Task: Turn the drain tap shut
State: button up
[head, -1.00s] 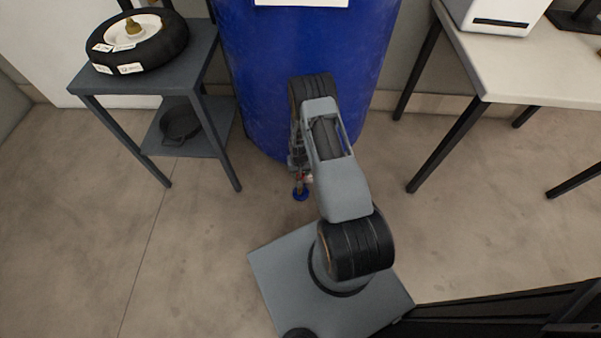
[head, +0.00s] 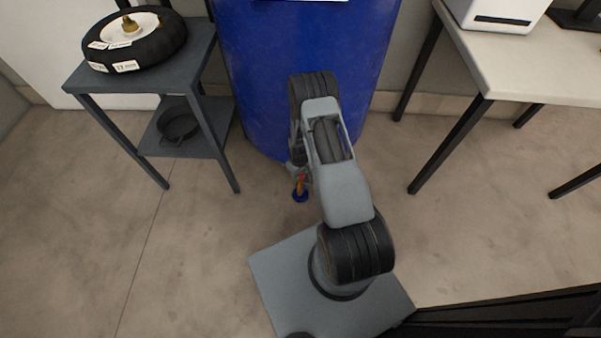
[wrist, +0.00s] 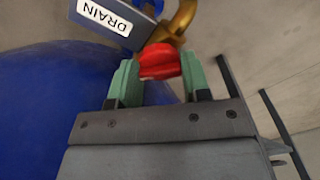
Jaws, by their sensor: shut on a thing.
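The drain tap has a red handle (wrist: 159,62) and a brass body (wrist: 184,17), close to a sign reading DRAIN (wrist: 105,14) in the wrist view. My gripper (wrist: 158,70) has its two green fingers on either side of the red handle and is shut on it. In the head view the tap (head: 301,188) shows small, low in front of the blue drum (head: 255,90), with a blue part at its end. My arm hides much of my gripper (head: 297,172) there. The handle's exact angle is hard to tell.
A grey side table (head: 82,76) with a black wheel (head: 140,42) on top and a black pan (head: 178,124) on its shelf stands at left. A pale table (head: 540,62) with a white device (head: 497,14) stands at right. The floor between is clear.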

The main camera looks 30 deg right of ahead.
dwell(0.4)
jog(key=o, duration=0.9)
notch_tip(320, 180, up, 14)
jog(key=p, duration=0.3)
jog(key=shift+f+p, duration=0.1)
jog(key=shift+p, duration=0.3)
